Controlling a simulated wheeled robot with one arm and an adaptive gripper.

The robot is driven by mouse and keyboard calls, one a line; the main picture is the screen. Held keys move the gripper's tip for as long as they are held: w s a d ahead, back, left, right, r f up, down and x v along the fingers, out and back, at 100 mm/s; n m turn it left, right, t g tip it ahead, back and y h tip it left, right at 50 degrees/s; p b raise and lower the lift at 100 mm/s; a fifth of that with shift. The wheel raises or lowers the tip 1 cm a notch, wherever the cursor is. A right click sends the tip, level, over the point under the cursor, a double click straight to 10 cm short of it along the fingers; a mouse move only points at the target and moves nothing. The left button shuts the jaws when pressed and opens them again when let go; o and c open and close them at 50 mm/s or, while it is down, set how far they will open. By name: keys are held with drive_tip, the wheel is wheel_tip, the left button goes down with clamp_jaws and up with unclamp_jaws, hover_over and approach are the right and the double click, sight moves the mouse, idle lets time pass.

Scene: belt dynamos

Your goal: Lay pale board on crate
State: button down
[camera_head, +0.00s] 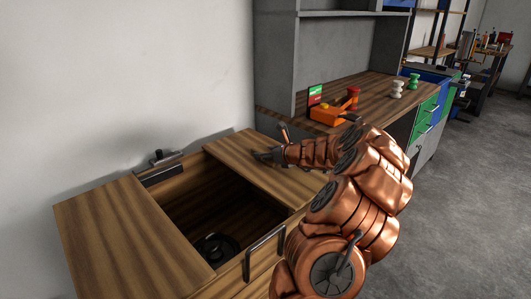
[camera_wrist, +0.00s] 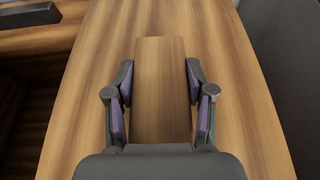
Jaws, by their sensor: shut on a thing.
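The crate (camera_head: 247,268) is a wooden box with a dark open middle, at the lower left of the head view. A wide wooden board (camera_head: 71,226) covers its left part. Another wide board (camera_head: 228,151) lies across its right part. My gripper (camera_head: 266,155) is low over this right board. In the wrist view, my gripper (camera_wrist: 158,95) is shut on a narrow wooden piece, the pale board (camera_wrist: 163,85), with a finger on each side. The wider plank (camera_wrist: 95,110) lies beneath. I cannot tell whether the narrow piece is separate from it.
A round black thing (camera_head: 215,248) lies inside the crate. A metal handle (camera_head: 265,250) sticks out at its front. A workbench (camera_head: 380,90) behind holds an orange tool (camera_head: 326,116) and several small items. A wall stands close on the left; grey floor is clear at right.

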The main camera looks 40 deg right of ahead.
drive_tip(key=shift+c, duration=1.6)
unclamp_jaws()
drive_tip(key=v, duration=1.2)
drive_tip(key=shift+s+a, duration=0.1)
